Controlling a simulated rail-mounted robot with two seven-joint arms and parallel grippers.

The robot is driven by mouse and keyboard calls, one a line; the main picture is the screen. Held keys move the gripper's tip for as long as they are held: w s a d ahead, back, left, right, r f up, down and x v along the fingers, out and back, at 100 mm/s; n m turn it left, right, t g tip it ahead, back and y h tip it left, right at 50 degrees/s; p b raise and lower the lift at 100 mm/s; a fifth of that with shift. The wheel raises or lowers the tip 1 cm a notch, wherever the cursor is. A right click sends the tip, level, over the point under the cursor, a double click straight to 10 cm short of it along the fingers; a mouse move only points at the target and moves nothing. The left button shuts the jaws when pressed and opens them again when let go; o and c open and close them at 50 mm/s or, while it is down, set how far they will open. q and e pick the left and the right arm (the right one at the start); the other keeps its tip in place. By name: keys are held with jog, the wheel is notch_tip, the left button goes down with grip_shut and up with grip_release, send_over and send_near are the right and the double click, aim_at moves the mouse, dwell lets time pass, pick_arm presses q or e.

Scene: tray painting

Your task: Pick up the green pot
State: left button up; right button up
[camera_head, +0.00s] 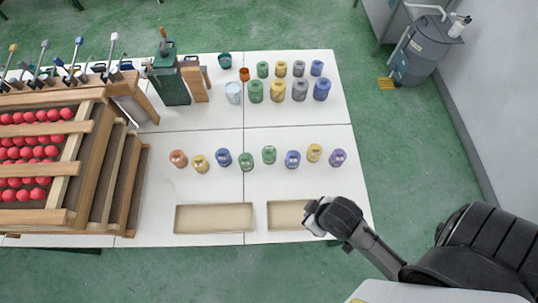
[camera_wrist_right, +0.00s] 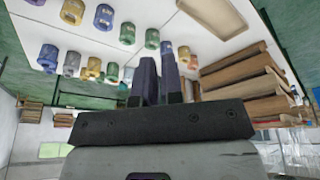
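Several green pots stand upright on the white table. In the head view, two are in the front row, one left (camera_head: 246,162) and one right of it (camera_head: 268,155). Two more are in the back group, a larger one (camera_head: 256,92) and a smaller one (camera_head: 262,69). My right gripper (camera_head: 310,212) hangs over the table's front right part, in front of the front row and apart from all pots. In the right wrist view its two dark fingers (camera_wrist_right: 160,75) are close together with nothing seen between them; green pots (camera_wrist_right: 127,33) show beyond. My left gripper is not in view.
Other coloured pots, such as a purple one (camera_head: 337,157), stand beside the green ones. Two shallow beige trays lie in front, one left (camera_head: 213,218) and one right (camera_head: 285,214) partly under my gripper. A wooden rack (camera_head: 100,165) with red balls fills the left.

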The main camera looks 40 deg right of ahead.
jog(key=o, duration=1.4)
jog(key=shift+w, duration=0.1)
